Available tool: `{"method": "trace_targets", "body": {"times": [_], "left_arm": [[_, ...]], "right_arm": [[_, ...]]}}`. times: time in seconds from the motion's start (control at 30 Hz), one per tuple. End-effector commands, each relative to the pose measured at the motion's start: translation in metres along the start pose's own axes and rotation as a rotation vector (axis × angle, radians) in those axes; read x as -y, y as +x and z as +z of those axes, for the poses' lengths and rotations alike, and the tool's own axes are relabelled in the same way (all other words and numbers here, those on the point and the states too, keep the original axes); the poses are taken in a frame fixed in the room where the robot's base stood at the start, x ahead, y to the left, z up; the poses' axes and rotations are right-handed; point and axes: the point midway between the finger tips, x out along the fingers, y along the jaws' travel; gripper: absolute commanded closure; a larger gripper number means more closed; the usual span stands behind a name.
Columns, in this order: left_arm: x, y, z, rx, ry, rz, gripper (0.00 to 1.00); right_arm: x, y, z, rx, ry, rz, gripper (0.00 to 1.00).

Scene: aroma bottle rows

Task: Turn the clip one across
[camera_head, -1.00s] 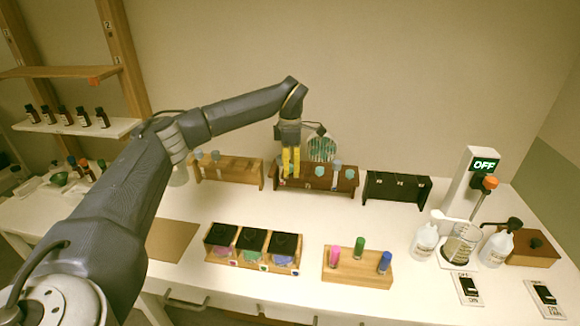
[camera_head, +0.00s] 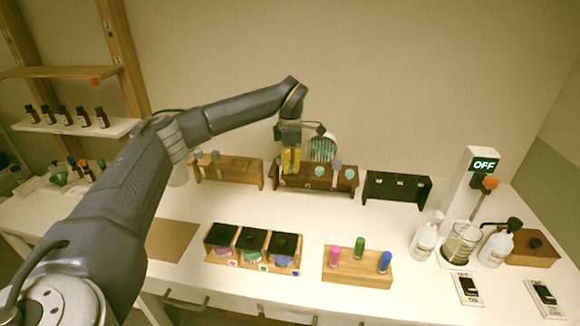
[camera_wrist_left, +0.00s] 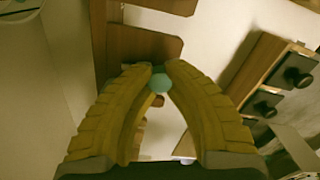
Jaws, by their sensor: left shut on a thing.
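My left gripper (camera_head: 290,173) is at the left part of the dark brown rack (camera_head: 349,182), pointing down. In the left wrist view its yellow fingers (camera_wrist_left: 159,75) close around a small piece with a pale teal round head (camera_wrist_left: 159,83). The rest of that piece is mostly hidden by the fingers. To the right on the same rack are a piece with a teal round head (camera_head: 319,171) and a piece with a grey head (camera_head: 337,164). I cannot tell which piece is the clip one. My right gripper is not in view.
In front are black-lidded jars (camera_head: 252,241) and a tube block (camera_head: 345,272). The table between is clear.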

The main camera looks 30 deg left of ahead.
Motion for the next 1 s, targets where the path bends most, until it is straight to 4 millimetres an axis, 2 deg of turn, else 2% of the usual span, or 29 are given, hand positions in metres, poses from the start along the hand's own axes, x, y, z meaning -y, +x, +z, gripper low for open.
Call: {"method": "trace_targets", "body": {"times": [0.27, 1.0], "left_arm": [[-0.0002, -0.0003, -0.0007, -0.001, -0.207, 0.001, 1.0], [0.0005, -0.0001, -0.0005, -0.002, -0.912, 0.0, 1.0]], "right_arm": [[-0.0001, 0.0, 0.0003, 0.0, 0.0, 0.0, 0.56], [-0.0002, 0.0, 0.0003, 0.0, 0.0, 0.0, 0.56]]}}
